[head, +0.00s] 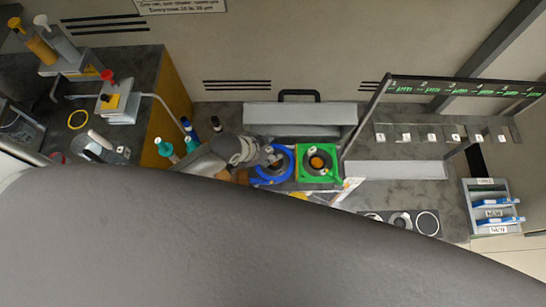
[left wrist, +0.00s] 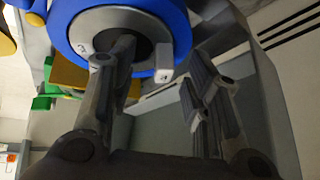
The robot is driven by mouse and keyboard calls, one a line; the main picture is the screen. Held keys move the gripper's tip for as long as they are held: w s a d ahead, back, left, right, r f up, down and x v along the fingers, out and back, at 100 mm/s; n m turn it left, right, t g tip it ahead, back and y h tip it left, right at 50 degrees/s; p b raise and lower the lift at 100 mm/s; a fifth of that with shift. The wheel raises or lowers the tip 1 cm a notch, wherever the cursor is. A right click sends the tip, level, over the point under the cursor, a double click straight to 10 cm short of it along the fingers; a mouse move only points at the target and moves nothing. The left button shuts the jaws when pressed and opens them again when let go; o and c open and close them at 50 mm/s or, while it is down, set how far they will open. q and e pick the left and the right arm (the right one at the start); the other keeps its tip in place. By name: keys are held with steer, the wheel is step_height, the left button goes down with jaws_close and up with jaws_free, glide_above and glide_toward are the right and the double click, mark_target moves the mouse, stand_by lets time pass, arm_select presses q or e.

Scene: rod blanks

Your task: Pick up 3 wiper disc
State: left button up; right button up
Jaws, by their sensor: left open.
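A grey ring-shaped disc (left wrist: 92,33) lies in a round blue holder (left wrist: 172,18) in the left wrist view. It seems marked 3, and a pale tab (left wrist: 165,75) sticks out at its rim. In the head view the blue holder (head: 289,170) stands left of a square green holder (head: 334,160). My left gripper (left wrist: 160,58) is open at the disc. One finger is over the disc's dark middle, the other is outside the blue rim, with the tab between them. Whether the fingers touch the disc cannot be told. My right gripper is not in view.
A grey box with a black handle (head: 300,114) is behind the holders. A rack (head: 455,87) with numbered tags stands to the right. Ring-shaped parts (head: 427,222) lie at the front right. My own arm hides much of the foreground.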

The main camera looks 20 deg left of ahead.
arm_select(q)
jaws_close()
steer(key=shift+s, duration=0.1)
stand_by(0.5)
